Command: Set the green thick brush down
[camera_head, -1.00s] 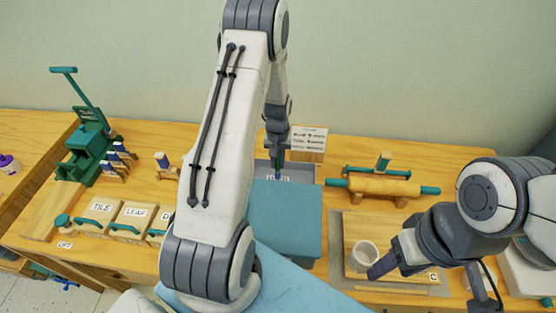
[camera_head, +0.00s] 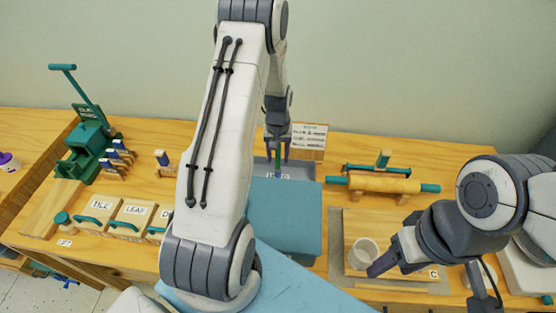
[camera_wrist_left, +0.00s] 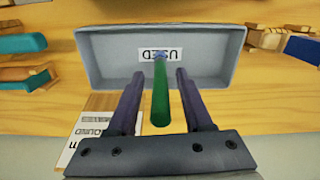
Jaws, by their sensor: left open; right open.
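The green brush (camera_wrist_left: 161,100) is between the spread fingers of my left gripper (camera_wrist_left: 160,73) in the left wrist view, with clear gaps on both sides. Its blue far end is at the "USED" label of a grey tray (camera_wrist_left: 95,60). In the head view the green handle (camera_head: 279,143) stands roughly upright between the fingers of my left gripper (camera_head: 278,150), over the grey tray (camera_head: 262,166). My left gripper is open. My right gripper (camera_head: 374,268) is open beside the white cup (camera_head: 364,254); its finger gap is hard to see.
A rolling pin (camera_head: 375,185) lies to the right. A small sign (camera_head: 309,138) stands behind. Stamp blocks (camera_head: 130,213) and a green press (camera_head: 88,145) are to the left.

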